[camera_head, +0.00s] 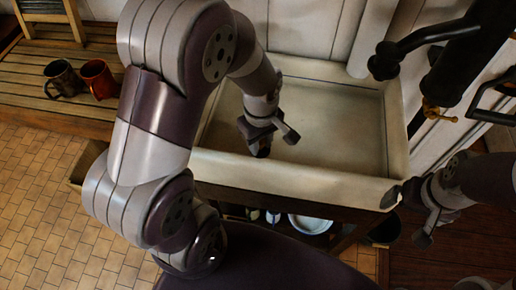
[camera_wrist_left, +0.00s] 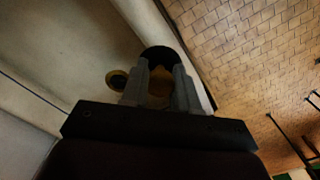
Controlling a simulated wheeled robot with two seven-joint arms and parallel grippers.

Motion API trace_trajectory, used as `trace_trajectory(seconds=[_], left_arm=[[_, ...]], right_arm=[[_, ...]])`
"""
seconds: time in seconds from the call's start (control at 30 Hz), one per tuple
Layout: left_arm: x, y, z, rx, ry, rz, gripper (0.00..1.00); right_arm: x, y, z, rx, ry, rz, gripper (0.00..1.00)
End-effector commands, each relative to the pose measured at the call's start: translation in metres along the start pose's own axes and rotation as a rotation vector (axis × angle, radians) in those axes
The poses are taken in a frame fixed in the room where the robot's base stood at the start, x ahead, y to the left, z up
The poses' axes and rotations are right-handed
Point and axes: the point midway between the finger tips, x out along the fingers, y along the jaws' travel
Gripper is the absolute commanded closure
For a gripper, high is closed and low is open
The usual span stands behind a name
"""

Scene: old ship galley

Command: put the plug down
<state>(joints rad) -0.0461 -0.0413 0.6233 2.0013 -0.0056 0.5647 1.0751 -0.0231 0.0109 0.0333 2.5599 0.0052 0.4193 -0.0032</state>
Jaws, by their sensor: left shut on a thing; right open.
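My left arm reaches over the pale sink (camera_head: 330,178), and my left gripper (camera_head: 262,147) is low inside it. In the left wrist view its two grey fingers (camera_wrist_left: 161,92) are shut on a dark round plug (camera_wrist_left: 158,54), with a brownish part between them. A small brass-rimmed drain (camera_wrist_left: 117,79) shows just left of the fingers, apart from the plug. I cannot tell whether the plug touches the sink floor. In the head view the plug is too dark and small to make out. My right gripper (camera_head: 407,218) is open and empty beside the sink's front right corner.
A black tap or pump (camera_head: 405,52) with a brass valve (camera_head: 437,111) stands at the back right. Two mugs, one dark (camera_head: 63,78) and one red (camera_head: 99,79), stand on a slatted bench at left. A white basin (camera_head: 310,224) sits under the sink. The sink's right half is clear.

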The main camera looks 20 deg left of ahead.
Motion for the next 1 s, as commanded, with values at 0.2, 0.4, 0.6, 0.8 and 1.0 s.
trace_trajectory(seconds=[0.2,0.4,0.6,0.8,1.0], left_arm=[[0.020,-0.018,-0.025,0.001,-0.001,-0.001,1.00],[0.054,-0.019,-0.025,0.003,-0.002,-0.002,1.00],[0.060,-0.018,-0.026,0.003,0.001,0.001,1.00],[0.064,-0.018,-0.025,0.003,0.000,0.001,1.00],[0.062,-0.018,-0.025,0.003,0.000,0.001,0.45]], right_arm=[[-0.007,0.000,-0.001,0.000,0.000,0.000,0.00],[-0.013,0.000,-0.002,0.000,0.000,0.000,0.00],[-0.013,0.000,-0.002,0.000,0.000,0.000,0.00],[-0.010,0.000,-0.001,0.000,0.000,0.000,0.00],[-0.011,0.000,-0.001,0.000,0.000,0.000,0.00]])
